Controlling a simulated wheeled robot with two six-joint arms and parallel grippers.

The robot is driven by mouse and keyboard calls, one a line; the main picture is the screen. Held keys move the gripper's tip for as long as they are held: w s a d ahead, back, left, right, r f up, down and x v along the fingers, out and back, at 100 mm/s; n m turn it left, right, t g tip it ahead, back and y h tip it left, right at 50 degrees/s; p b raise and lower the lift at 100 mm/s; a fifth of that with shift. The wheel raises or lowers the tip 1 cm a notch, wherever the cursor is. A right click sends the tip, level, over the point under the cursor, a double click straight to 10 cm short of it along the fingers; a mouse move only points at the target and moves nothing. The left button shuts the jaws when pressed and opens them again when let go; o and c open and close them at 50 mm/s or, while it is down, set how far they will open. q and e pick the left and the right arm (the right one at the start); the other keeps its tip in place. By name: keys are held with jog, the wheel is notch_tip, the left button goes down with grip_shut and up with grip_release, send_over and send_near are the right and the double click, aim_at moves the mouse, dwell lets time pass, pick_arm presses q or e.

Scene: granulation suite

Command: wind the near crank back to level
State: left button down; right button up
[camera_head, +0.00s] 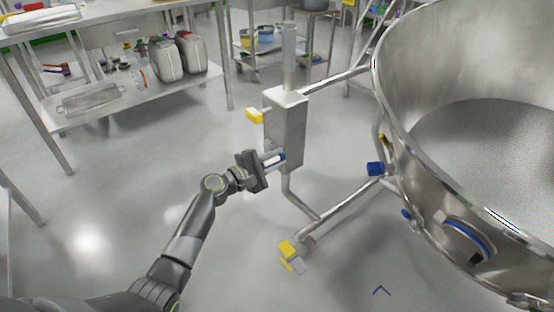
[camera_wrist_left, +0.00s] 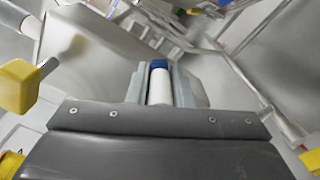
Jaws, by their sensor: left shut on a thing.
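A steel gearbox post (camera_head: 287,128) stands beside the large steel bowl. The near crank's handle (camera_head: 276,159), a white grip with a blue end, sticks out low on the post's near side. My left gripper (camera_head: 266,162) is shut on this handle. In the left wrist view the white grip (camera_wrist_left: 160,88) with its blue end lies between the two fingers of my gripper (camera_wrist_left: 160,95). The crank arm behind it is mostly hidden. A yellow knob (camera_head: 254,115) on a short stem juts from the post's left side; it also shows in the wrist view (camera_wrist_left: 18,86). My right gripper is in no view.
The large steel bowl (camera_head: 440,60) fills the right, with a blue knob (camera_head: 376,169) on its frame. A yellow pedal-like block (camera_head: 288,249) sits at the frame's foot. A steel shelf table (camera_head: 100,112) with canisters stands back left.

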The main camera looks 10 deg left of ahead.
pick_arm(q)
jog(key=r+n, duration=0.1)
jog(key=w+a+n+p, duration=0.1)
jog(key=a+r+n+p, duration=0.1)
jog(key=shift+w+r+n, duration=0.3)
jog(key=shift+r, duration=0.05)
jog(key=a+n, duration=0.1)
jog(key=w+a+n+p, duration=0.1)
jog(key=n, duration=0.1)
jog(key=shift+w+r+n, duration=0.25)
jog(key=shift+r+n, duration=0.05)
jog(key=shift+r, duration=0.05)
jog(key=shift+w+a+n, duration=0.45)
jog(key=shift+a+n, duration=0.1)
jog(key=shift+n, duration=0.35)
jog(key=shift+w+a+r+b, duration=0.15)
jog(key=shift+a+b, duration=0.1)
jog(key=shift+b, duration=0.1)
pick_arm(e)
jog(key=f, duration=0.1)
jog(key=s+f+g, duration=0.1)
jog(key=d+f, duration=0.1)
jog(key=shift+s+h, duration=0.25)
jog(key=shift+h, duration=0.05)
pick_arm(q)
jog(key=shift+w+a, duration=0.15)
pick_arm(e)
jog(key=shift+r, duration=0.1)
